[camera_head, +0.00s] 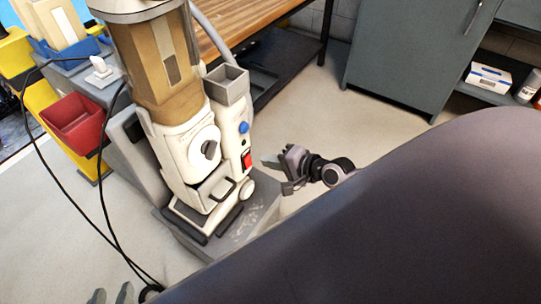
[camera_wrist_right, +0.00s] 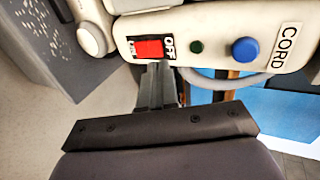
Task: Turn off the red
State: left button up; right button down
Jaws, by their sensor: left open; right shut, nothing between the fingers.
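A red switch (camera_head: 247,160) sits on the front side panel of a cream upright machine (camera_head: 190,150) in the head view. In the right wrist view the red switch (camera_wrist_right: 149,48) has the word OFF beside it. My right gripper (camera_head: 268,160) is shut and empty, just to the right of the switch. In the right wrist view its fingertips (camera_wrist_right: 160,68) point at the lower edge of the switch; I cannot tell whether they touch it. My left gripper (camera_head: 112,294) is open, low at the bottom left edge of the head view, far from the machine.
A blue knob (camera_wrist_right: 245,49) and a small green button (camera_wrist_right: 197,47) sit beside the switch. The machine stands on a grey base (camera_head: 250,215). A red bin (camera_head: 75,122) is at the left. A grey cabinet (camera_head: 405,60) stands behind. Black cables hang at the left.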

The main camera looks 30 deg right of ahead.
pick_arm(q)
jog(key=p, duration=0.1)
jog(key=a+p, duration=0.1)
jog(key=a+y, duration=0.1)
jog(key=shift+s+a+f+n+g+p, duration=0.25)
jog(key=shift+s+f+n+g+p, duration=0.05)
jog(key=shift+s+p, duration=0.1)
pick_arm(e)
jog(key=s+d+r, duration=0.2)
jog(key=s+r, duration=0.3)
jog(key=s, duration=0.1)
jog(key=shift+s+d+r, duration=0.15)
jog(key=shift+d+r, duration=0.15)
jog(key=shift+r, duration=0.1)
